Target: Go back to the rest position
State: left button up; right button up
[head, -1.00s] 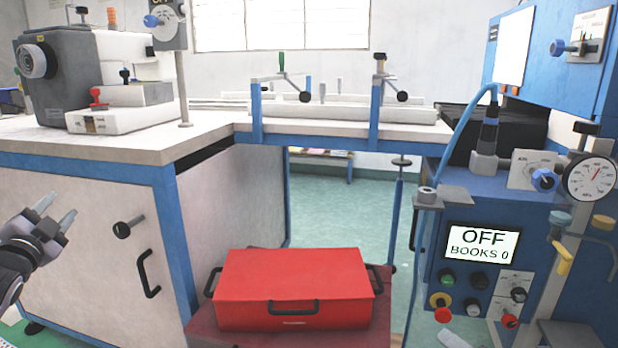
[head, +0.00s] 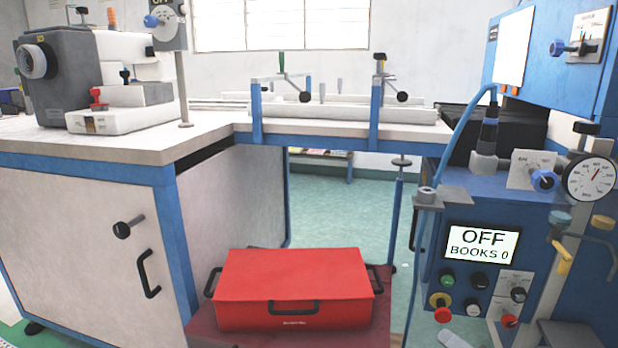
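Neither of my grippers shows in the head view now. No part of my arms can be seen in front of the bench or the machine, so I cannot see whether either gripper is open or holds anything.
A white cabinet bench (head: 80,235) with blue edges stands at left. A red box (head: 294,280) with black handles rests on a low dark red platform (head: 205,325) at centre. A blue machine (head: 425,255) at right has a display (head: 483,245) reading OFF, BOOKS 0. Green floor (head: 330,205) shows behind.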

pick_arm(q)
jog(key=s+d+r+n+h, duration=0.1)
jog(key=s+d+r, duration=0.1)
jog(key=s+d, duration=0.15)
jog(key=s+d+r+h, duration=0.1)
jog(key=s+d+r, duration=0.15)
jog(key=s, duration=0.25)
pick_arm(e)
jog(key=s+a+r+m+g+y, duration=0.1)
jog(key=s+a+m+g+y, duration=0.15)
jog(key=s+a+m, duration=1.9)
pick_arm(q)
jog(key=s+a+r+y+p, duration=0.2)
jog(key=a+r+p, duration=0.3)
jog(key=p, duration=1.1)
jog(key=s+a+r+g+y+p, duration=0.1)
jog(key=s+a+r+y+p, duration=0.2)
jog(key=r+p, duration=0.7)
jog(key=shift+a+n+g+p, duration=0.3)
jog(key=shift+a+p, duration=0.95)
jog(key=shift+p, duration=2.25)
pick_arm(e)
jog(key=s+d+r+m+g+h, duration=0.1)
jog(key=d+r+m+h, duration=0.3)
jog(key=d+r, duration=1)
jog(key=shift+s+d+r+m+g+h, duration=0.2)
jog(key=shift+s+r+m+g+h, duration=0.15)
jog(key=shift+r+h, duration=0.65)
